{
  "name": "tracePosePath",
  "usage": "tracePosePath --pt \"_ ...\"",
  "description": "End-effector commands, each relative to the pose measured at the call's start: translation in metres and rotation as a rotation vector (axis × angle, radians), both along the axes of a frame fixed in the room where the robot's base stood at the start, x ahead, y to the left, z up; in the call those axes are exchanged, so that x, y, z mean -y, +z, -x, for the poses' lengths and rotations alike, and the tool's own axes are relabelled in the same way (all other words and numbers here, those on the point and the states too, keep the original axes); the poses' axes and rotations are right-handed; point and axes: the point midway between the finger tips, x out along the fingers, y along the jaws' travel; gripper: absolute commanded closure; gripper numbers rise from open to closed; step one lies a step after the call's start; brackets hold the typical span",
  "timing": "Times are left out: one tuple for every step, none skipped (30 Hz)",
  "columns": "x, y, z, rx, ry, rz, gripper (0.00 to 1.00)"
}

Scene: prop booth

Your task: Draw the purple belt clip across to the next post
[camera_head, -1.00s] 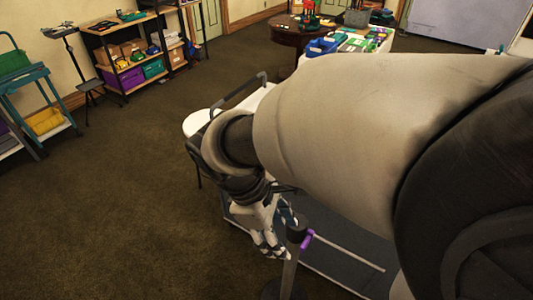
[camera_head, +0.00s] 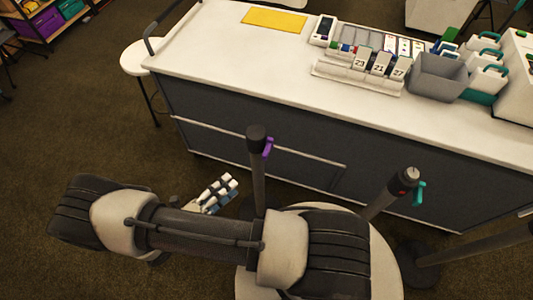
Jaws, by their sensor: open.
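The purple belt clip (camera_head: 268,147) sits on the right side of the head of a dark upright post (camera_head: 257,170). A teal clip (camera_head: 419,193) hangs on that second post's right side. My gripper (camera_head: 222,188) is open, with its pale, dark-banded fingers left of the purple clip's post and apart from the clip. No belt is seen drawn between the posts.
A long white-topped counter (camera_head: 215,62) stands behind the posts, bearing a yellow mat (camera_head: 275,19), number cards (camera_head: 380,66) and a grey bin (camera_head: 437,78). A round white stool (camera_head: 141,54) is at its left end. Brown carpet (camera_head: 70,135) lies open at left.

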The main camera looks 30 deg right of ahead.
Motion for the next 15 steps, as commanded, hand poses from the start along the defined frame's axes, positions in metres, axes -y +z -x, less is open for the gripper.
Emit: tracePosePath --pt "0.0 -0.008 0.002 -0.032 0.028 0.029 0.5" --pt "0.0 -0.011 0.002 -0.046 0.039 0.04 0.5" --pt "0.0 -0.014 0.002 -0.06 0.05 0.052 0.5" --pt "0.001 -0.015 0.002 -0.068 0.055 0.058 0.5" --pt "0.001 -0.016 0.002 -0.072 0.059 0.063 0.5" --pt "0.003 -0.016 0.002 -0.075 0.061 0.065 0.5" --pt "0.006 -0.017 0.001 -0.076 0.061 0.067 0.5" --pt "0.008 -0.017 0.0 -0.077 0.06 0.067 0.5" --pt "0.013 -0.016 -0.001 -0.077 0.058 0.067 0.5" --pt "0.018 -0.016 -0.002 -0.076 0.058 0.066 0.5" --pt "0.022 -0.016 -0.003 -0.076 0.057 0.066 0.5" --pt "0.03 -0.016 -0.004 -0.077 0.055 0.066 0.5" --pt "0.036 -0.016 -0.006 -0.077 0.055 0.066 0.5" --pt "0.042 -0.016 -0.008 -0.077 0.054 0.066 0.5" --pt "0.051 -0.017 -0.01 -0.077 0.054 0.066 0.5"
